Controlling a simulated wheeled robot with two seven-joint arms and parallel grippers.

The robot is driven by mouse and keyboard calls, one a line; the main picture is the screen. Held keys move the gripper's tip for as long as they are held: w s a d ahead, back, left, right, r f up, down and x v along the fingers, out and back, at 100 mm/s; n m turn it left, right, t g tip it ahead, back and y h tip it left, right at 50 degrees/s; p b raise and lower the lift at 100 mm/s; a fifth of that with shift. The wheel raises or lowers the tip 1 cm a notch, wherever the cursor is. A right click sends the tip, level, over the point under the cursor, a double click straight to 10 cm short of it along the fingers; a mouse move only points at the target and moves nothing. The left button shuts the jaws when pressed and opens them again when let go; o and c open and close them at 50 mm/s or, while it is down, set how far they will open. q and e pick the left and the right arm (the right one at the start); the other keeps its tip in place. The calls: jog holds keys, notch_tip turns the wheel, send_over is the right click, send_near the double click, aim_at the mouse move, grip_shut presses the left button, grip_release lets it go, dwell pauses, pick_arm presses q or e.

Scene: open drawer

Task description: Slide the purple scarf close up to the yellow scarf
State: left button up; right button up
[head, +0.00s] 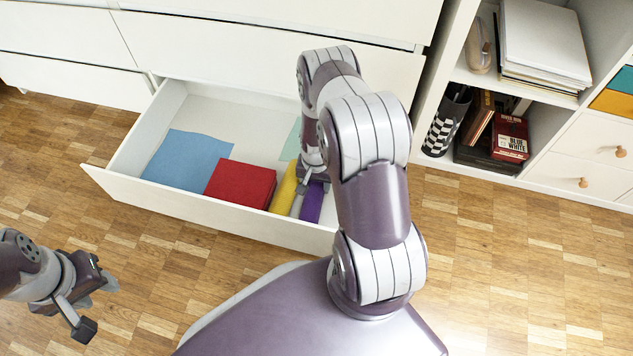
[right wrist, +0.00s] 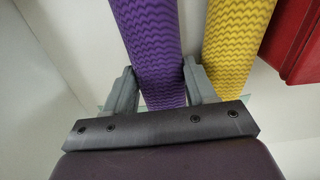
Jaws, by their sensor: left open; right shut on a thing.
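The purple scarf (head: 313,202) lies in the open drawer, just right of the yellow scarf (head: 284,192). My right gripper (head: 312,180) reaches down into the drawer and is shut on the purple scarf, partly hidden by my own arm. In the right wrist view the purple scarf (right wrist: 150,50) runs between both fingers, and the yellow scarf (right wrist: 234,45) lies beside it with a narrow gap, one finger standing at that gap. My left gripper (head: 92,304) is open and empty over the floor at the lower left.
A pale green cloth (head: 291,142) shows behind, partly hidden by my arm. The drawer's front wall (head: 200,208) borders these. The drawer's back is bare.

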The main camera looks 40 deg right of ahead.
jog(key=shift+w+a, duration=0.3)
jog(key=shift+w, duration=0.1)
jog(key=o, duration=1.2)
pick_arm(q)
notch_tip(320, 180, up, 8)
jog(key=p, duration=0.8)
jog(key=shift+w+a+r, duration=0.2)
jog(key=shift+w+a, duration=0.05)
jog(key=shift+w, duration=0.05)
pick_arm(e)
notch_tip(320, 180, up, 13)
jog(key=shift+f, duration=0.15)
